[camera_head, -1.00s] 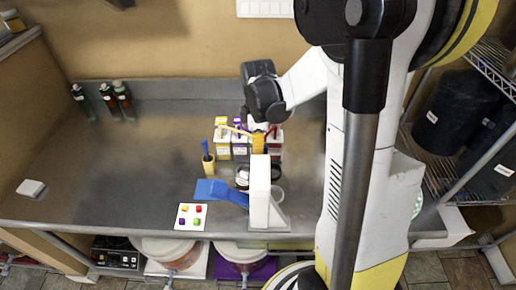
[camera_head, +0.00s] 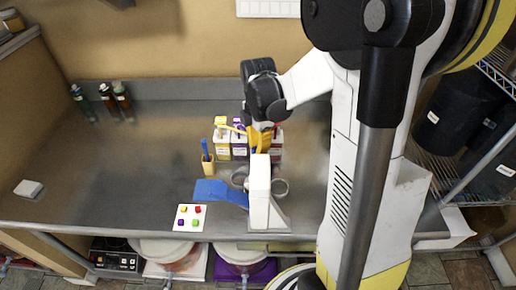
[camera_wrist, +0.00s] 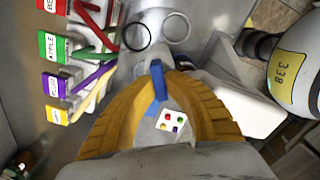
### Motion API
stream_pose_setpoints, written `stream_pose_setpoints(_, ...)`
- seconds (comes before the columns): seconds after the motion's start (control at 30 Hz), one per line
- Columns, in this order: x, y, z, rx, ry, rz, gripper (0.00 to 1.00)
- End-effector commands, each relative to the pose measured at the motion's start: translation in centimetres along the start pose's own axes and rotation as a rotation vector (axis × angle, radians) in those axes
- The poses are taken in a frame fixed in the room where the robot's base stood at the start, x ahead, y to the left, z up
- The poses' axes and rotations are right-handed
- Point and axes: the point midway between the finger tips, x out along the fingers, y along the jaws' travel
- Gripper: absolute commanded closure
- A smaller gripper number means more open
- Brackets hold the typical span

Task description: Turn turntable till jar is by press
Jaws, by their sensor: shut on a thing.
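No jar can be made out; the press hides the space between the rings. My gripper (camera_head: 262,145), with yellow fingers, is low behind the press top. In the wrist view its fingertips (camera_wrist: 160,76) close around an upright blue piece (camera_wrist: 157,82); I cannot tell what it belongs to.
Several labelled cartons (camera_head: 222,138) stand behind the gripper. A tan cup (camera_head: 208,166) with a blue stick is to their left. A card with coloured dots (camera_head: 189,218) lies at the front edge. Dark bottles (camera_head: 108,96) stand back left.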

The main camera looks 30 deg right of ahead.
Motion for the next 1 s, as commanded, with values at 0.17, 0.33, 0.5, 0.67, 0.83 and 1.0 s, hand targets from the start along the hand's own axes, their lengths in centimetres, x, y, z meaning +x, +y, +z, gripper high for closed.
stream_pose_setpoints(0.17,0.08,-0.1,-0.01,-0.082,0.0,-0.001,1.0)
stream_pose_setpoints(0.33,0.07,-0.15,-0.01,-0.15,0.0,-0.001,1.0)
stream_pose_setpoints(0.5,0.06,-0.18,-0.01,-0.203,0.001,-0.001,1.0)
stream_pose_setpoints(0.67,0.06,-0.2,-0.01,-0.234,0.001,-0.001,1.0)
stream_pose_setpoints(0.83,0.05,-0.2,0.0,-0.252,0.001,-0.001,1.0)
stream_pose_setpoints(1.0,0.05,-0.21,0.0,-0.257,0.001,-0.001,1.0)
